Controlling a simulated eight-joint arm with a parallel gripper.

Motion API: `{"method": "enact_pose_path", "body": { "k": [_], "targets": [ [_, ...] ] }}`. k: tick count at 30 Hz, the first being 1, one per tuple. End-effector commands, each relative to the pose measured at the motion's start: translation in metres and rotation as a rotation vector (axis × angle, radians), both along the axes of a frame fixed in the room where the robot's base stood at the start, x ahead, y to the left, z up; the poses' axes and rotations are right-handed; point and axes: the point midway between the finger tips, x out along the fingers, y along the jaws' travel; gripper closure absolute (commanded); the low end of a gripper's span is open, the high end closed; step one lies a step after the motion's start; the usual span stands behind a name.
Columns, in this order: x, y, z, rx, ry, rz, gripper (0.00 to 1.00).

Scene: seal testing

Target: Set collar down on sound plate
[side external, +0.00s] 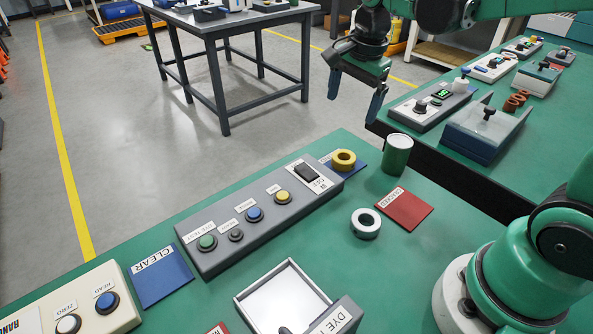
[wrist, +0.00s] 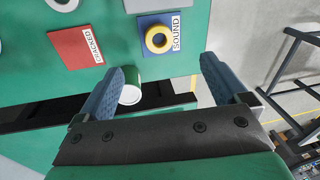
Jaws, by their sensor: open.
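A yellow ring-shaped collar (side external: 343,160) lies flat on the blue plate marked SOUND (side external: 352,172). In the wrist view the yellow collar (wrist: 159,39) sits on the blue plate (wrist: 178,54), beside its label. A white ring (side external: 366,223) lies on the green table, off any plate; its edge shows in the wrist view (wrist: 62,4). My gripper (side external: 356,92) is raised in the air beyond the table's far edge, fingers down, open and empty. In the wrist view, its two blue fingers (wrist: 163,68) are wide apart, with the collar beyond them.
A red plate marked CRACKED (side external: 403,208) lies empty. A green cylinder (side external: 397,155) stands behind it. A grey button panel (side external: 258,222), a blue CLEAR plate (side external: 160,277) and an open DYE box (side external: 290,295) occupy the left and front. Green table is bare between the white ring and DYE box.

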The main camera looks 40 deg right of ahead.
Motion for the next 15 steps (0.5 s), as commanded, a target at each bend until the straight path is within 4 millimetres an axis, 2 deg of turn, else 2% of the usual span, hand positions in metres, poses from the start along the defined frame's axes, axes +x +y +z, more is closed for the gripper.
{"method": "enact_pose_path", "body": {
  "k": [3, 9, 12, 15],
  "targets": [
    [-0.024, 0.021, 0.005, -0.103, -0.124, 0.423, 0.07],
    [-0.053, 0.045, -0.001, -0.345, -0.287, 1.038, 0.07],
    [-0.062, 0.051, -0.006, -0.448, -0.332, 1.231, 0.07],
    [-0.065, 0.055, -0.009, -0.514, -0.355, 1.339, 0.07]
  ]
}}
